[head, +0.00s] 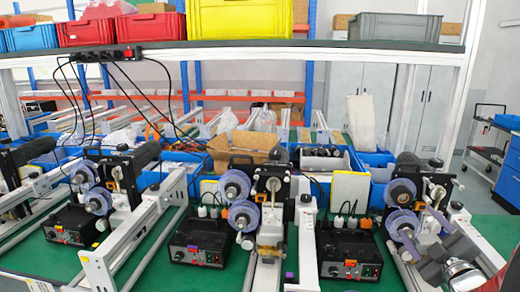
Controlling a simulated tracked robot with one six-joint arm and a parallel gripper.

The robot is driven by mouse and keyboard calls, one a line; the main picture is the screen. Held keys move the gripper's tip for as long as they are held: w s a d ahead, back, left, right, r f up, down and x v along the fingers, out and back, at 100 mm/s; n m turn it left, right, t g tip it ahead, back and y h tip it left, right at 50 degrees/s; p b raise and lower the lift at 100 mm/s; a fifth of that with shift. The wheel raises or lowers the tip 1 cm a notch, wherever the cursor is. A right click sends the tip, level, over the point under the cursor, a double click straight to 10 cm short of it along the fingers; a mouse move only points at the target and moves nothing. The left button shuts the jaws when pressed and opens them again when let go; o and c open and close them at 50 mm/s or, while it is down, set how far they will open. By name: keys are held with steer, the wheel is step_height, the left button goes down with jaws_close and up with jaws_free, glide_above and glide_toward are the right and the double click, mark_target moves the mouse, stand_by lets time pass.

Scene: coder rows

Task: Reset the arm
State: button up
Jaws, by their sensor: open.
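More coder machines with reels (237,186) and black control boxes (200,242) stand along the green bench (150,275). Blue bins (375,160) and a cardboard box (240,147) sit behind. An overhead shelf (300,44) carries crates. A cart (490,135) stands at right.

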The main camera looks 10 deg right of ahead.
steer(key=s+a+m+g+h, duration=0.15)
steer(key=a+m+g, duration=0.45)
steer(key=a, duration=0.9)
steer(key=s+a+f+m+g+y, duration=0.1)
steer(key=s+a+f+g+y, duration=0.1)
steer(key=s+a, duration=0.6)
steer(key=s+a+f+m+g+y, duration=0.1)
steer(key=s+a+f+g+y, duration=0.1)
steer(key=s+a, duration=0.6)
steer(key=a+g+y, duration=0.1)
steer(key=a+g, duration=0.1)
steer(key=a, duration=0.2)
steer(key=shift+s+a+f, duration=0.2)
steer(key=shift+s, duration=0.2)
